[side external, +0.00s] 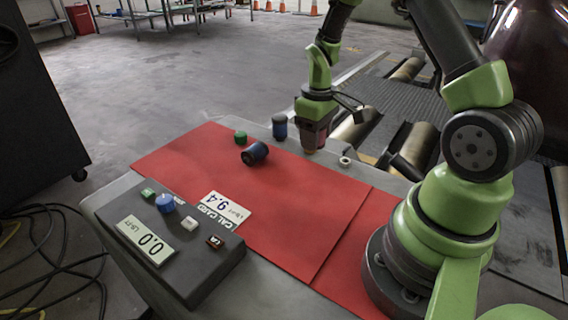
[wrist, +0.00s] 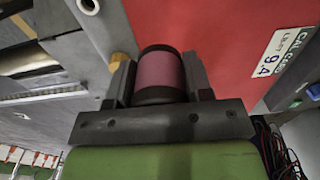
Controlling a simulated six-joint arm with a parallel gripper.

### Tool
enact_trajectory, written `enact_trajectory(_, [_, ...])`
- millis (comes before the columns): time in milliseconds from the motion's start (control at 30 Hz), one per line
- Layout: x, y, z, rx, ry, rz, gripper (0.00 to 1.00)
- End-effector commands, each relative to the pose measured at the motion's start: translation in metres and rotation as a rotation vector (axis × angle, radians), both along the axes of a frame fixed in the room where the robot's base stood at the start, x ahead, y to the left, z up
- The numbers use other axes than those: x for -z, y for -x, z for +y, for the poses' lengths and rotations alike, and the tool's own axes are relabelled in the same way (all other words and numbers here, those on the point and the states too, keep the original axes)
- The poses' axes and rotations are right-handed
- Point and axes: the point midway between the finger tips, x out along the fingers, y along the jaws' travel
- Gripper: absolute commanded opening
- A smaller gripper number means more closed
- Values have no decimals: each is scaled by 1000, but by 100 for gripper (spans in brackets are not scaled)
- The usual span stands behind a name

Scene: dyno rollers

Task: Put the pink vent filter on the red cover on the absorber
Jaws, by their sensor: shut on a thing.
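My gripper (side external: 314,138) is shut on the pink vent filter, a short pink cylinder with black ends. In the wrist view the filter (wrist: 160,72) sits between both fingers. The red cover (side external: 300,195) is a flat red sheet on a grey surface. It also shows in the wrist view (wrist: 220,35). My gripper is at the cover's far right edge; whether the filter is above the cover or beside it I cannot tell.
A white ring (side external: 344,161) lies at right. A card (side external: 223,209) and grey display box (side external: 172,240) are in front. The cover's middle is clear.

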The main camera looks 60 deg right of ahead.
Motion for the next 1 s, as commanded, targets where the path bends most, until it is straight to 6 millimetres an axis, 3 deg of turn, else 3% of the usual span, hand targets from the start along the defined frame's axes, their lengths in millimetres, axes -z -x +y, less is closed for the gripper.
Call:
enact_trajectory(100, [22,1,0,0,-2,4,22])
enact_trajectory(500, [70,0,-1,1,-1,1,22])
enact_trajectory(900, [75,0,-1,0,0,0,22])
enact_trajectory(933, [75,0,-1,0,0,0,51])
enact_trajectory(1000, [75,0,-1,0,0,0,67])
